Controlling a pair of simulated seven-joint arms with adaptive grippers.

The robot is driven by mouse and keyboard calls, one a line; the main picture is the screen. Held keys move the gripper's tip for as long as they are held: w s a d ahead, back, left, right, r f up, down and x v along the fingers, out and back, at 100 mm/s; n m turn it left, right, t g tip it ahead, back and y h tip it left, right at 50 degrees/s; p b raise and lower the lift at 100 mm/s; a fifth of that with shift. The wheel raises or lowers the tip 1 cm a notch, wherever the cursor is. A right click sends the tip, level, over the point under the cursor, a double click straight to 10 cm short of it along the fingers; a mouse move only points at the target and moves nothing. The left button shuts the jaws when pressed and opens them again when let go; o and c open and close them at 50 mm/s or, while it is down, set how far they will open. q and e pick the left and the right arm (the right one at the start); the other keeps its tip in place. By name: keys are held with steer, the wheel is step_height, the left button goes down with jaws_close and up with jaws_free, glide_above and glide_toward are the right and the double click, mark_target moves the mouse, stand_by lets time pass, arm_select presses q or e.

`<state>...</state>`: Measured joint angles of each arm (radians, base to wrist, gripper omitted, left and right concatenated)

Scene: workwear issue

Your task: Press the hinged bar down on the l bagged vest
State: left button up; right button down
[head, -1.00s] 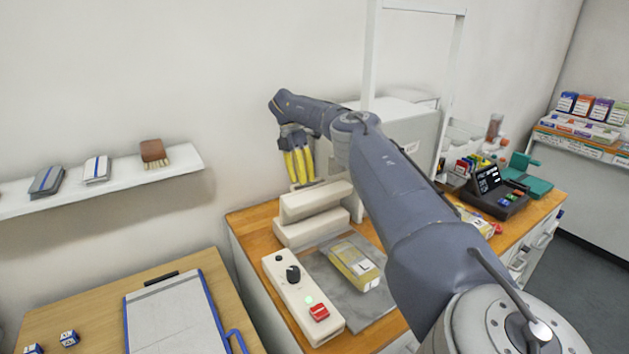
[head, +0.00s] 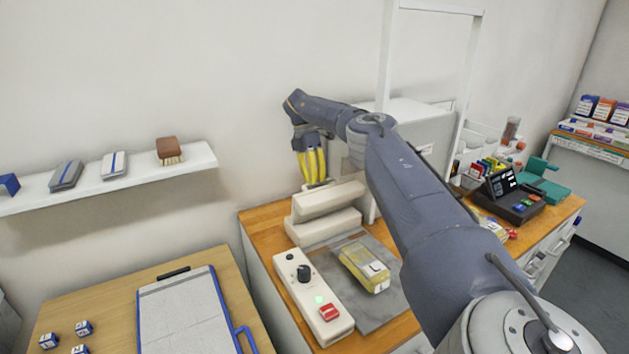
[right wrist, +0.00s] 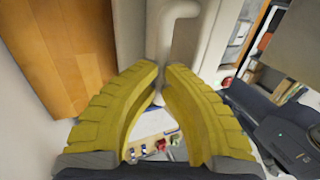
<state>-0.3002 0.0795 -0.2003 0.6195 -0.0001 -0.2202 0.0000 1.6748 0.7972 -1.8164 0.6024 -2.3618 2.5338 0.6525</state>
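The bagged vest (head: 359,262) is a flat yellow packet with a pale label, lying on a grey plate (head: 387,308). Behind it the white hinged bar (head: 328,199) stands raised above a pale lower block (head: 325,228). My right gripper (head: 315,183) has yellow fingers pointing down, at the back of the bar near its left end. In the right wrist view its fingertips (right wrist: 162,68) almost meet, with nothing visibly held. A white bent tube (right wrist: 181,10) shows just beyond them. Contact with the bar cannot be made out. My left gripper is out of view.
A control panel (head: 310,292) with a black knob, a lit green lamp and a red switch lies left of the plate. A clipboard (head: 185,315) lies on the left table. A shelf (head: 120,184) holds a brush. A white frame (head: 472,65) rises behind my right arm.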

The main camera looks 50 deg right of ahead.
mark_target(324, 189)
steer(key=shift+s+f, duration=0.1)
steer(key=shift+s, duration=0.1)
stand_by(0.4)
steer(key=shift+s+a+t+h, duration=0.2)
steer(key=shift+s+t, duration=0.5)
steer(key=shift+s+a+t+h, duration=0.2)
steer(key=shift+s+t, duration=0.5)
steer(key=shift+s, duration=0.05)
steer(key=shift+s+a+t+h, duration=0.2)
steer(key=shift+s+t, duration=0.5)
steer(key=shift+s+a, duration=0.15)
steer(key=shift+s, duration=0.2)
steer(key=c, duration=2.2)
jaws_free()
steer(key=shift+s, duration=0.1)
steer(key=c, duration=1.4)
jaws_free()
steer(key=shift+r, duration=0.2)
step_height(324, 189, up, 12)
steer(key=shift+w, duration=0.35)
steer(key=shift+f, duration=0.15)
steer(key=shift+c, duration=0.3)
